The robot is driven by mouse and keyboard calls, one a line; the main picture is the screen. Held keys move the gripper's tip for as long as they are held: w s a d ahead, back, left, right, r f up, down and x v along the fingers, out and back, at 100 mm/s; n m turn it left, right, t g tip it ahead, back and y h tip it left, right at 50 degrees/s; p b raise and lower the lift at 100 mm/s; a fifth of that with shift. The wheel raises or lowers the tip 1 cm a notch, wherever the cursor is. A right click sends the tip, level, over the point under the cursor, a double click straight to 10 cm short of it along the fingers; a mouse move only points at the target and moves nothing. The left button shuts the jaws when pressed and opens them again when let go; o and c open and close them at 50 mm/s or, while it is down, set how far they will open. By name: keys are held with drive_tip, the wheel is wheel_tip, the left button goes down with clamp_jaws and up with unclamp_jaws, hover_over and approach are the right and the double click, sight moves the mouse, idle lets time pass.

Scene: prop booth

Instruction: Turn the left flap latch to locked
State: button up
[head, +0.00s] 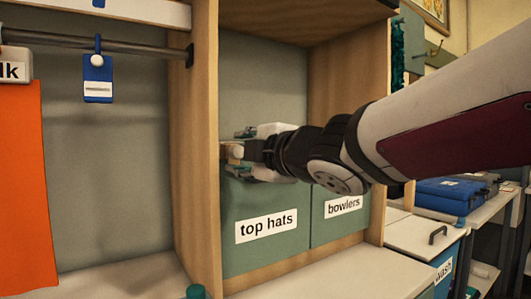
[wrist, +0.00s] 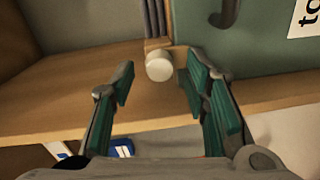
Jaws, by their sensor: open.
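The left flap (head: 264,213) is a grey-green panel labelled "top hats"; its green face also shows in the wrist view (wrist: 262,45). A small pale round knob, seemingly the end of the latch (wrist: 159,66), sits at the flap's edge by the wooden frame; it also shows in the head view (head: 235,152). My gripper (wrist: 157,88) is open, its green-padded fingers either side of the knob's line, with the knob just beyond the tips and no clear contact. In the head view my gripper (head: 240,153) hides part of the flap's top. The latch's setting cannot be told.
The right flap (head: 341,215), labelled "bowlers", is beside it. A wooden upright (head: 198,130) stands close left of my gripper. Further left are a rail (head: 75,42) with a blue tag (head: 97,88) and an orange cloth (head: 25,190). A pale counter (head: 330,275) lies below.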

drive_tip(key=v, duration=1.1)
drive_tip(key=shift+s+d, duration=0.15)
drive_tip(key=shift+s, duration=0.1)
